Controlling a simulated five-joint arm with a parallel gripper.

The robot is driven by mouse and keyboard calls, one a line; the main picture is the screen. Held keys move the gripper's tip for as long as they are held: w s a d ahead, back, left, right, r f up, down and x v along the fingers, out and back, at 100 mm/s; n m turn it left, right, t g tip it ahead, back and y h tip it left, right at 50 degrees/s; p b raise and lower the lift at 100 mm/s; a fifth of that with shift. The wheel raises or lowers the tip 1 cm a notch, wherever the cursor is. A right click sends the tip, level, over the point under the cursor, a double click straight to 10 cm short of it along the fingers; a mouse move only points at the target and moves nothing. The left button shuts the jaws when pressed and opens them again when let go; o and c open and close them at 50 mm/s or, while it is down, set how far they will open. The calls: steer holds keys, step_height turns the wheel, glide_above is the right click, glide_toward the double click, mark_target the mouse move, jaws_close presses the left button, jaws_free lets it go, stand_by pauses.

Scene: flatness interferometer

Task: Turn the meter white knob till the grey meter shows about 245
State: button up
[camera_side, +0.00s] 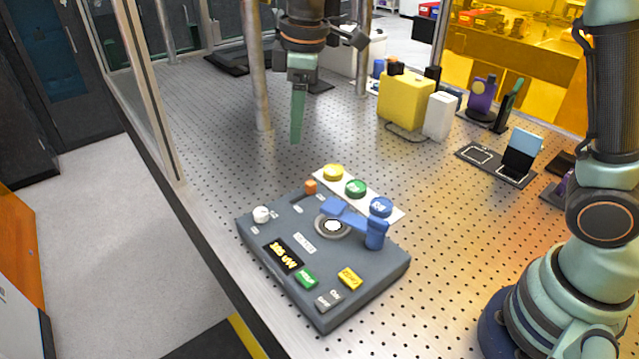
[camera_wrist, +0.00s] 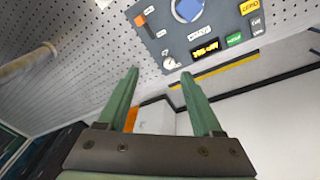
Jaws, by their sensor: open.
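The grey meter (camera_side: 258,237) lies on the perforated table. Its white knob (camera_side: 261,214) is at the left corner; the wrist view also shows the knob (camera_wrist: 170,64), beyond the fingertips and between their directions. The meter's dark display (camera_side: 283,257) has yellow characters, also in the wrist view (camera_wrist: 205,50), too small to read surely. My gripper (camera_side: 296,140) points down, above and behind the meter, clear of the knob. In the wrist view my gripper (camera_wrist: 159,73) is open, with nothing between its two green fingers.
A blue arm (camera_side: 345,215) stands over the meter's round plate. An orange tab (camera_side: 310,187) is at its back edge. Green (camera_side: 307,279) and yellow (camera_side: 349,278) buttons are at the front. A white strip with yellow, green and blue discs lies behind. A metal post (camera_side: 257,80) stands left of my gripper.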

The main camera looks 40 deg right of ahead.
mark_target(261, 212)
steer(key=w+a+f+n+g, duration=0.1)
steer(key=w+a+f+n, duration=0.25)
steer(key=a+f, duration=0.35)
steer(key=shift+n, duration=0.35)
step_height(261, 212, down, 12)
steer(key=shift+r, duration=0.15)
jaws_close()
